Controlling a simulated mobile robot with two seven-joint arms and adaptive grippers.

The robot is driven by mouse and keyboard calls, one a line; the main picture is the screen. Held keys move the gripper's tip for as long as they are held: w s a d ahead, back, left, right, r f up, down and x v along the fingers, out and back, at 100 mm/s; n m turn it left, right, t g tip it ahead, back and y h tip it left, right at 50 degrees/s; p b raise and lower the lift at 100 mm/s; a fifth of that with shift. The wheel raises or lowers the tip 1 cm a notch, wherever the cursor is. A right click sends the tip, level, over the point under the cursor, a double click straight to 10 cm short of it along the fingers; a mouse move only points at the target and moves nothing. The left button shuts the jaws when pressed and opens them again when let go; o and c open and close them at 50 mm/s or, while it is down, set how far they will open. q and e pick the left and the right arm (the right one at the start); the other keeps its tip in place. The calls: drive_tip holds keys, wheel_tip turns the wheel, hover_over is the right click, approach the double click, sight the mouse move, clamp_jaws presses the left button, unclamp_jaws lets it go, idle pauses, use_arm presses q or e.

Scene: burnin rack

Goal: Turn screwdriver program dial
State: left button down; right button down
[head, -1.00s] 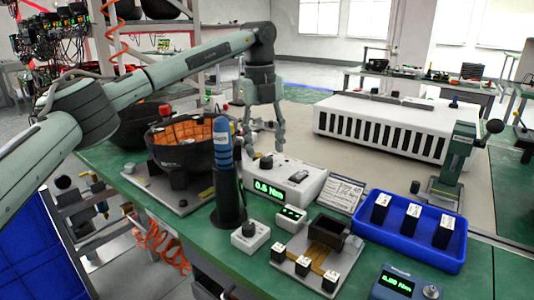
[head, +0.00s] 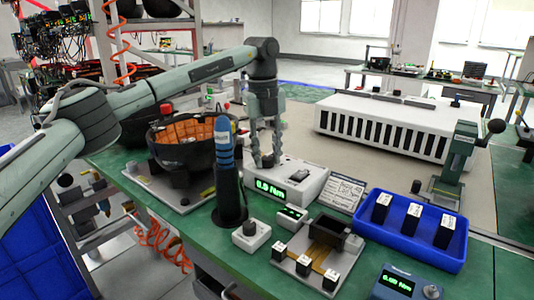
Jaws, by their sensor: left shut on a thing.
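The screwdriver controller is a white box (head: 308,188) on the green bench, with a green lit display (head: 270,190) on its front that seems to read 0.9 Nm. Its program dial (head: 267,160) is a dark knob on the top at the back left, mostly covered by my fingers. My left gripper (head: 266,158) comes down from above and is shut on the dial. The blue and black screwdriver (head: 225,150) stands upright in its dark holder (head: 230,200), to the left of the controller. My right gripper is not in view.
A small white box with a black knob (head: 251,236) and a small green-lit box (head: 291,216) sit in front. A blue tray (head: 410,240) holds black blocks. A black bowl (head: 188,175) with orange lining stands left.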

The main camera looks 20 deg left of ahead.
sight(264, 158)
use_arm(q)
drive_tip(key=m, duration=0.3)
drive_tip(key=shift+m, duration=2.3)
drive_tip(key=shift+a, duration=0.1)
drive_tip(key=c, duration=1.2)
unclamp_jaws()
drive_tip(key=r, duration=1.2)
drive_tip(key=shift+a, duration=0.3)
